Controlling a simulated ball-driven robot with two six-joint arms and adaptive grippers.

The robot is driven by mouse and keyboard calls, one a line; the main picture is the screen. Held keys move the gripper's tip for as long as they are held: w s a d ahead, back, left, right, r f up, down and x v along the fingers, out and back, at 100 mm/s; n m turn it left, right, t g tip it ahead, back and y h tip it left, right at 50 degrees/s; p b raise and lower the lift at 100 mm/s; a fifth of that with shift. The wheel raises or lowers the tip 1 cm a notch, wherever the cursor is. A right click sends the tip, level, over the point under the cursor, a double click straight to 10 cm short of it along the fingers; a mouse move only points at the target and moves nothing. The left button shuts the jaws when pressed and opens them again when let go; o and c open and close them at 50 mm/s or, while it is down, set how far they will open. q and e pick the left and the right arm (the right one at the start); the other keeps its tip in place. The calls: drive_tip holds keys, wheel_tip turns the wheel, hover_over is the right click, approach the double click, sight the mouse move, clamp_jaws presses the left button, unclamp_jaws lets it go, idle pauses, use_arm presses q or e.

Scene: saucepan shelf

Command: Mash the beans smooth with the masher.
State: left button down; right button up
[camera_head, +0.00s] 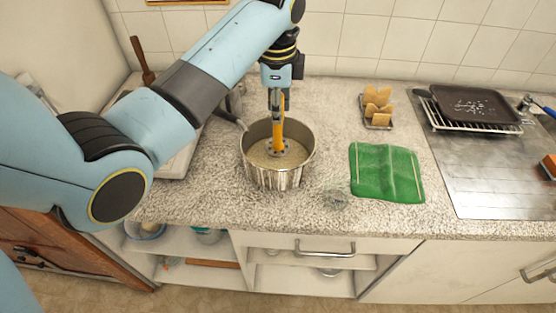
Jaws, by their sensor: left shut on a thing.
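The steel saucepan (277,179) stands on the speckled counter with its handle toward the upper left. It holds a greyish-beige mass, the beans (262,158); whether lumps are left in it cannot be told. My left gripper (276,105) points down above the pan and is shut on the upright masher (279,137), which has an orange-yellow handle. The masher's lower end is inside the pan, at the surface of the beans. The gripper's fingers partly hide the handle's top. My right gripper is not in view.
A green cloth (386,173) lies right of the pan, with a small clear glass item (336,196) near the counter's front edge. A rack of toast (377,104) stands behind.

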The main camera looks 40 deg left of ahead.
sight(278, 130)
use_arm(q)
drive_tip(key=shift+f+b, duration=0.95)
drive_tip(key=shift+f, duration=1.75)
wheel_tip(278, 130, up, 3)
drive_tip(key=p, duration=0.3)
drive_tip(key=shift+f, duration=0.1)
drive_tip(key=shift+r, duration=0.3)
drive_tip(key=shift+r+b, duration=0.3)
drive_tip(key=shift+r, duration=1.1)
